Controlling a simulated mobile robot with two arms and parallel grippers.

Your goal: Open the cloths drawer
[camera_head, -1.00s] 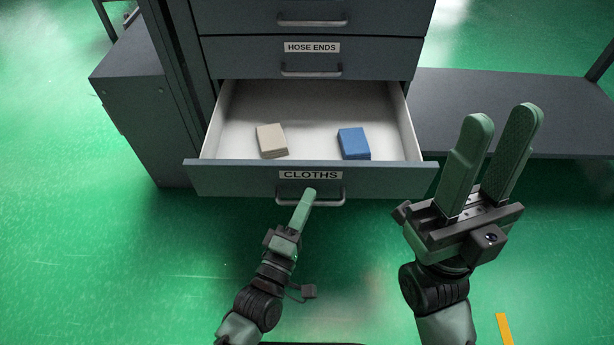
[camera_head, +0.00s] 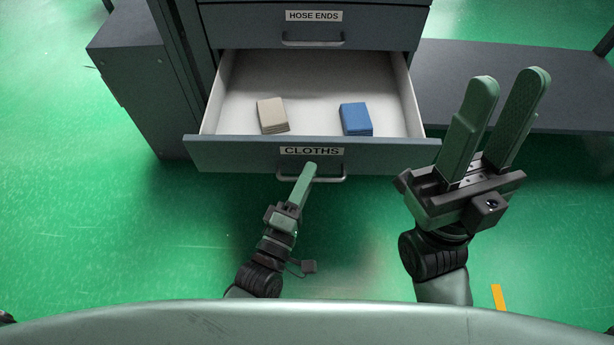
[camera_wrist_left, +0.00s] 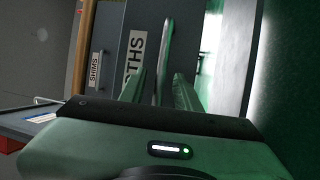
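The cloths drawer, labelled CLOTHS (camera_head: 220,152), stands pulled far out of the grey cabinet, with its white inside showing. A beige cloth stack (camera_head: 272,115) and a blue one (camera_head: 356,119) lie in it. My left gripper (camera_head: 310,170) is at the middle of the drawer's metal handle (camera_head: 335,179). In the left wrist view the handle bar (camera_wrist_left: 165,50) runs between its two fingers, which look closed in around it; exact contact is hard to see. My right gripper (camera_head: 510,95) is open and empty, pointing up to the right of the drawer front.
The HOSE ENDS drawer (camera_head: 240,26) above is shut. A dark low shelf (camera_head: 580,95) extends to the right, behind my right gripper. A dark side cabinet (camera_head: 135,85) stands on the left. The green floor left of the drawer is clear.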

